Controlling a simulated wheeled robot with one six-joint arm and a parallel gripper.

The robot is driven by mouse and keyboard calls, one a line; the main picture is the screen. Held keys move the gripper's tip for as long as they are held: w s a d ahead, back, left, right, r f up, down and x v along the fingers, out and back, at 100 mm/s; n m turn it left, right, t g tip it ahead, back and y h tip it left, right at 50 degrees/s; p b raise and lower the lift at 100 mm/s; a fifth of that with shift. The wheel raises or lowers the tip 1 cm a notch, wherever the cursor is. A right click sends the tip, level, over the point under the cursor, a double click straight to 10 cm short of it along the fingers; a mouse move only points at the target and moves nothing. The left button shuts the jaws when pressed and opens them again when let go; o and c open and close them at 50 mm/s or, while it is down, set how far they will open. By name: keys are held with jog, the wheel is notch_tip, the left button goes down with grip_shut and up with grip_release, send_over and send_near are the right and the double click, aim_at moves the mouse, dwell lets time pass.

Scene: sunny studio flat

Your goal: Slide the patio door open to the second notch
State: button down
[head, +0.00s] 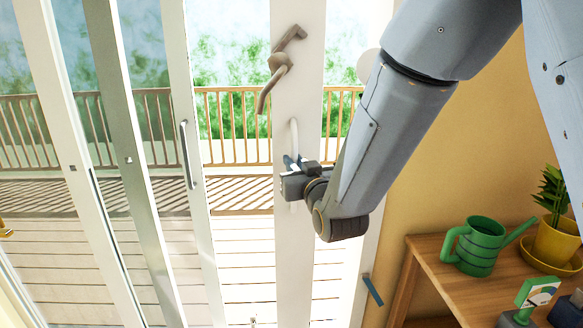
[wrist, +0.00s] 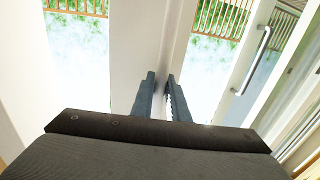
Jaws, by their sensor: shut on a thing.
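The patio door shows as several tall white stiles with a deck beyond. My gripper (head: 292,165) is at the wide white stile (head: 296,235) in the middle of the head view, shut on its slim white upright pull handle (head: 294,132). A bronze lever (head: 278,72) sits above it on the same stile. In the wrist view, my two dark fingers (wrist: 162,88) lie either side of the pale handle bar (wrist: 169,45); the fingers hide part of it. A second, silver pull handle (head: 187,153) is on a stile to the left. I cannot make out notch marks clearly.
A wooden table (head: 425,250) stands at the lower right with a green watering can (head: 480,247) and a yellow plant pot (head: 556,240). A green-and-white card (head: 538,292) is near its front. A yellow wall (head: 450,150) is right of the door.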

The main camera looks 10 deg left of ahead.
jog(key=d, duration=0.1)
jog(key=w+d, duration=0.1)
jog(key=d, duration=0.1)
jog(key=shift+m+h, duration=0.4)
jog(key=c, duration=2.2)
grip_release()
jog(key=shift+d+r, duration=0.1)
jog(key=o, duration=0.4)
jog(key=shift+a, duration=0.4)
jog(key=shift+o, duration=0.3)
jog(key=shift+s+a, duration=0.2)
jog(key=shift+a, duration=0.25)
jog(key=shift+y, duration=0.3)
jog(key=shift+d, duration=0.1)
jog(key=b, duration=0.1)
send_near(302, 153)
jog(key=s, duration=0.3)
jog(key=shift+s, duration=0.35)
